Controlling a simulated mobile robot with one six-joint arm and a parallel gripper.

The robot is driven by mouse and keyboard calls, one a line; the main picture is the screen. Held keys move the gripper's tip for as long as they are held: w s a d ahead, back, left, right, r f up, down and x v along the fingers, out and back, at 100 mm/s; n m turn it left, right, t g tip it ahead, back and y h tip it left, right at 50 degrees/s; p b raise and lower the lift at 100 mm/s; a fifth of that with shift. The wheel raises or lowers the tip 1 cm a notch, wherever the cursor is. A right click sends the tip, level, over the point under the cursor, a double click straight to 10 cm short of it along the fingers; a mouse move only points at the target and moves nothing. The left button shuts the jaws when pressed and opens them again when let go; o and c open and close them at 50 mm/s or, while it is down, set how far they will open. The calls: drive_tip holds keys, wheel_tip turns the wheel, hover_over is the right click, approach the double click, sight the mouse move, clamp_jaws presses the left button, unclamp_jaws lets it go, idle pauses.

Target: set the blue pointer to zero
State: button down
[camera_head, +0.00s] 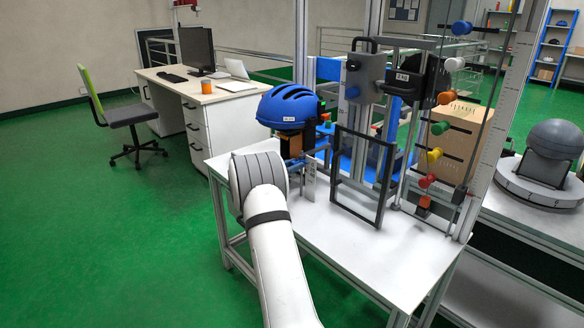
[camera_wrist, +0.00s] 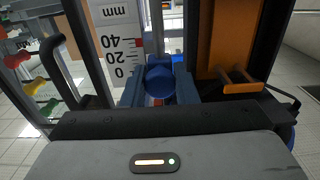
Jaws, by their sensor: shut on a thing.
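In the wrist view, a round blue knob (camera_wrist: 160,80), which looks like the blue pointer's, sits between the two blue fingers of my gripper (camera_wrist: 160,93). The fingers are shut on it. A white millimetre scale (camera_wrist: 113,42) stands just left of the knob, its figures upside down, with 0 nearest me and 40 farther up. A red mark shows beside the 40. The pointer's tip against the scale cannot be made out.
A blue helmet (camera_head: 289,107) sits above the work spot. A black-framed panel (camera_head: 338,172) stands on the white table (camera_head: 352,252) to the right. Coloured knobs, one of them green (camera_head: 440,128), line a post at the right. The table's front is clear.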

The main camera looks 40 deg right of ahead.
drive_tip(key=c, duration=1.3)
unclamp_jaws()
drive_tip(key=shift+r, duration=0.3)
drive_tip(key=shift+o, duration=0.6)
drive_tip(key=shift+f, duration=0.1)
drive_tip(key=shift+a, duration=0.1)
drive_tip(key=a, duration=0.7)
drive_tip(key=shift+s+a+p, duration=0.3)
drive_tip(key=shift+p, duration=0.05)
